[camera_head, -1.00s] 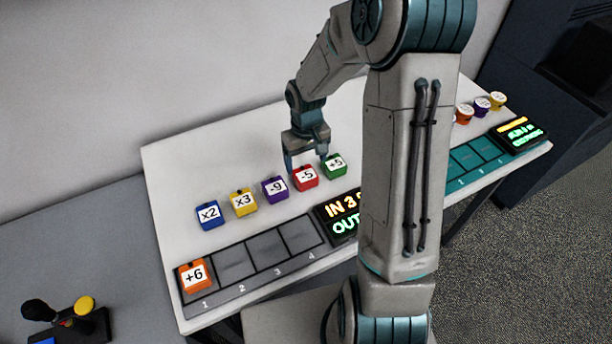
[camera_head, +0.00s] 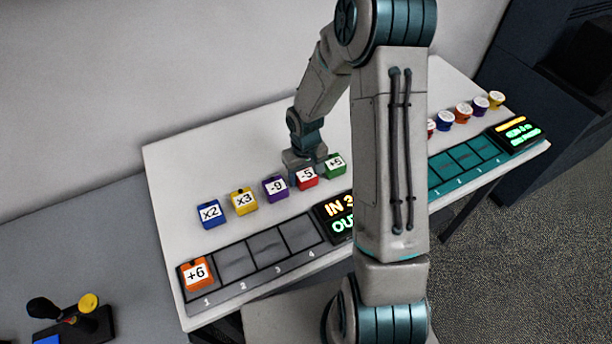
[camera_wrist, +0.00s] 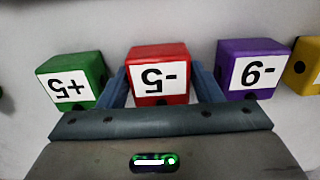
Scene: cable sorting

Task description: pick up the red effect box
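The red effect box (camera_head: 307,183), marked -5, sits on the white table between the purple -9 box (camera_head: 275,189) and the green +5 box (camera_head: 335,166). My gripper (camera_head: 305,172) is lowered at the red box, just behind it. In the wrist view, the red box (camera_wrist: 158,72) lies between the two blue-grey fingers of my gripper (camera_wrist: 160,88), one on each side. The fingers are spread around it; small gaps seem to remain, and no firm grip shows. The fingertips are partly hidden behind the boxes in the head view.
The green (camera_wrist: 72,80) and purple (camera_wrist: 250,68) boxes stand close outside the fingers. Yellow x3 (camera_head: 242,202) and blue x2 (camera_head: 210,214) boxes stand farther left. An orange +6 box (camera_head: 195,273) is in slot 1 of the grey slot tray (camera_head: 268,252); slots 2 to 4 are empty.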

